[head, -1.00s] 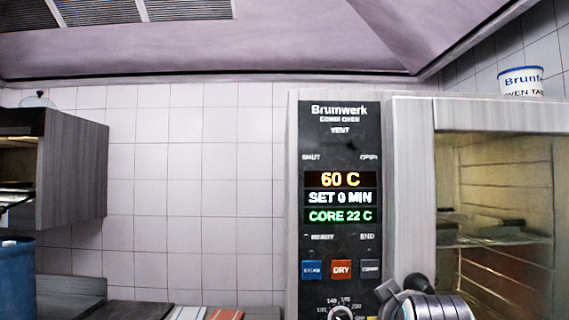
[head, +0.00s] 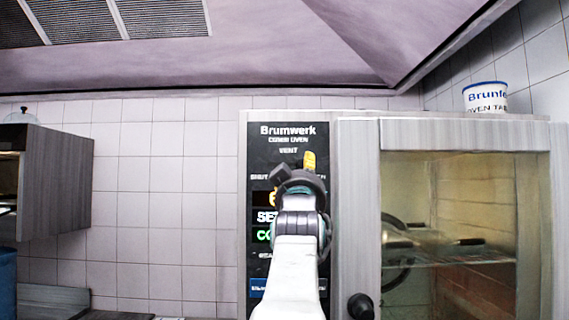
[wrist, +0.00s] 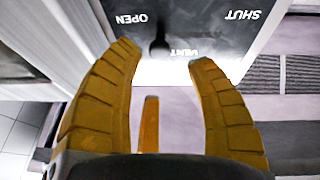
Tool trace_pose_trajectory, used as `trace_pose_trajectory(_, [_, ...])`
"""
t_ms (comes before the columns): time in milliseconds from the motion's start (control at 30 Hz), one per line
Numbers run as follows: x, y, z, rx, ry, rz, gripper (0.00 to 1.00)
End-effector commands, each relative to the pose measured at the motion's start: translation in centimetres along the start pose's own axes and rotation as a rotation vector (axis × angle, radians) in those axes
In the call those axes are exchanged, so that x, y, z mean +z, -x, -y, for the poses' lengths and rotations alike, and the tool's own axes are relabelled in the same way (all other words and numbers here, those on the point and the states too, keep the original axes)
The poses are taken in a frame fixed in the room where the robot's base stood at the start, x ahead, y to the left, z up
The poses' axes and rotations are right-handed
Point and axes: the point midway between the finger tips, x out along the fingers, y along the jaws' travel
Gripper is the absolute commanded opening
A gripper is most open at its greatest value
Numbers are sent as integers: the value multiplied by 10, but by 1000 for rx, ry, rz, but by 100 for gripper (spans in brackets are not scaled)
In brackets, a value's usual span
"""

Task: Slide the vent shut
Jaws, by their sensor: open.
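The oven's black control panel (head: 258,150) carries the word VENT with SHUT at left and OPEN at right in the head view. In the wrist view the lettering is upside down, with OPEN on the left and SHUT on the right. The dark vent knob (wrist: 159,46) shows there between the two fingertips, nearer OPEN than SHUT. My gripper (wrist: 165,58) is open, its yellow fingers spread to either side of the knob; I cannot tell whether either touches it. In the head view my gripper (head: 309,162) is raised before the panel and hides the knob.
The oven's glass door (head: 465,220) with racks behind it is right of the panel. A white tub (head: 485,97) stands on top of the oven. A wall cabinet (head: 55,183) hangs at left. The tiled wall between is clear, under a sloped hood (head: 240,50).

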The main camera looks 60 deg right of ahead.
Motion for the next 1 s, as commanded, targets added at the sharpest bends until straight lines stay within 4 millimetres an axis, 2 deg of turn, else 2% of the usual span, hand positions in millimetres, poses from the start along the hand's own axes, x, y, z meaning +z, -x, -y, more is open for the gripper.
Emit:
trace_pose_trajectory(267, [-4,-21,-2,1,1,1,50])
trace_pose_trajectory(600, [-3,-59,-1,1,0,0,50])
trace_pose_trajectory(1000, [0,-71,0,1,0,-1,50])
